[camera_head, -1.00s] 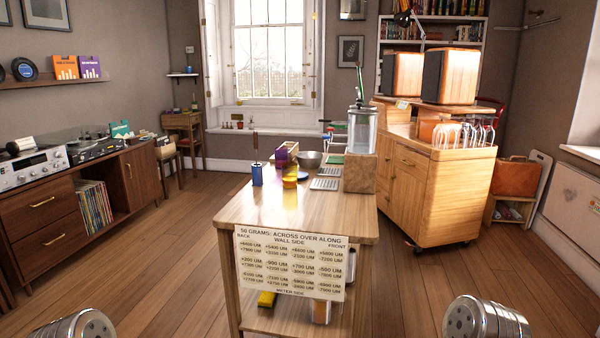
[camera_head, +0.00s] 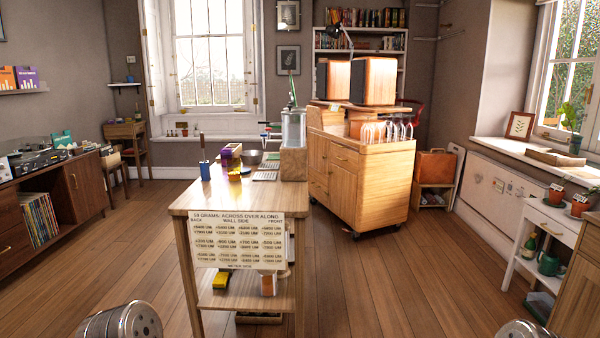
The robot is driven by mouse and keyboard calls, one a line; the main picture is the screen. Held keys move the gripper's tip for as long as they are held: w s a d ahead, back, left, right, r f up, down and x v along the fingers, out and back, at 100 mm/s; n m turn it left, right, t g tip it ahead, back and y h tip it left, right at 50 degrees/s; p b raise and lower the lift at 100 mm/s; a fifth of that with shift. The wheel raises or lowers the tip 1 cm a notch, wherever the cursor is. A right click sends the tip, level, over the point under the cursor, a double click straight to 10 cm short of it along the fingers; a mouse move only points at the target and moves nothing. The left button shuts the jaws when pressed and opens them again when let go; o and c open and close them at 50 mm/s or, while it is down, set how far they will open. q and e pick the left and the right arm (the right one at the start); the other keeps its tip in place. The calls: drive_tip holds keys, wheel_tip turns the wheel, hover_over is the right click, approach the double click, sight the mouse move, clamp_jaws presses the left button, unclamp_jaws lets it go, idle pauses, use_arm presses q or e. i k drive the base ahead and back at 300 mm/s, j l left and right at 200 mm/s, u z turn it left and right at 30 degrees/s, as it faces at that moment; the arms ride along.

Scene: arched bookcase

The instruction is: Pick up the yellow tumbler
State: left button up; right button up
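A small yellow object (camera_head: 234,174) stands on the wooden table (camera_head: 225,197), just right of a blue container (camera_head: 204,171) and in front of a purple box (camera_head: 230,153). It looks like the yellow tumbler, but it is too small to tell for sure. Another yellow item (camera_head: 221,280) lies on the table's lower shelf, and its shape is unclear. Only rounded metal parts of my two arms show at the bottom edge, left and right. Neither of my grippers is in view.
A printed card (camera_head: 239,240) hangs on the table's near end. A metal bowl (camera_head: 251,157) and a clear canister (camera_head: 293,130) stand farther back. A wooden cabinet (camera_head: 362,180) is to the right. A white plant stand (camera_head: 545,222) is at far right. The floor between is open.

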sight(234, 164)
drive_tip(key=i+j+z, duration=0.15)
drive_tip(key=j+z, duration=0.3)
drive_tip(key=i+j+z, duration=0.1)
drive_tip(key=j+z, duration=0.85)
